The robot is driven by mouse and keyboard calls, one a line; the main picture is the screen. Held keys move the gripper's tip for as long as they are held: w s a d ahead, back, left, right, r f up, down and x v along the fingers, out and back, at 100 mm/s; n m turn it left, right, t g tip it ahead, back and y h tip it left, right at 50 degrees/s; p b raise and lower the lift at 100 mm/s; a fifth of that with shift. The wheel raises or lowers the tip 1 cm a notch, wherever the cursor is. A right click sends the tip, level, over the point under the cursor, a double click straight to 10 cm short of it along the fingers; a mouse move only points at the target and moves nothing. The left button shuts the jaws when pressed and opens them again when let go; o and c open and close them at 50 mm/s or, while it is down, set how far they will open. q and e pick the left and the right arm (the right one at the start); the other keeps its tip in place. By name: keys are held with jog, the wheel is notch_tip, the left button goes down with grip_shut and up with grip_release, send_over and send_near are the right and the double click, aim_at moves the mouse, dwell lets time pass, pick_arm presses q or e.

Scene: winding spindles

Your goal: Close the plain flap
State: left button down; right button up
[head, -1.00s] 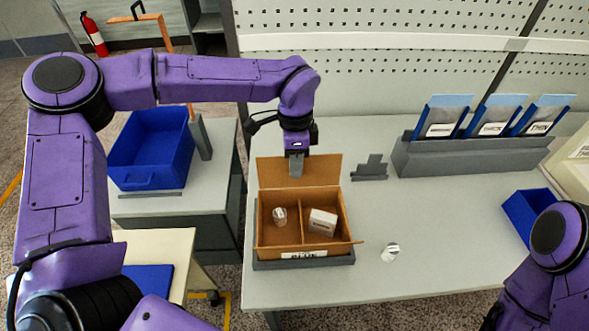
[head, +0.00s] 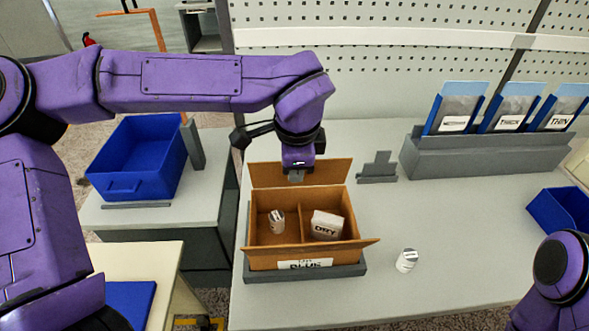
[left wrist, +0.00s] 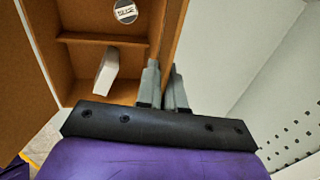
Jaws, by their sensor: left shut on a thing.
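An open cardboard box (head: 254,237) sits in a grey holder on the table, with a label on its front wall. Its back flap (head: 327,172) is plain brown and stands up at the far edge. The front flap (head: 361,243) sticks outward. My left gripper (head: 295,177) is at the middle of the back flap, pointing down. In the left wrist view its fingers (left wrist: 165,88) are on either side of the flap (left wrist: 174,40), shut on it. My right gripper is out of view.
A white cylinder (head: 407,260) stands on the table right of the box. A grey stepped block (head: 377,168) is behind it. A grey rack (head: 480,157) with blue-backed packets is at the back right. Blue bins (head: 140,160) stand left and right.

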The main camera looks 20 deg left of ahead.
pick_arm(q)
jog(key=c, duration=1.3)
grip_release()
jog(key=shift+c, duration=0.2)
jog(key=shift+r, duration=0.15)
jog(key=b+v, duration=0.1)
jog(key=v, duration=0.9)
jog(key=shift+s+r, duration=0.1)
jog(key=shift+r, duration=0.05)
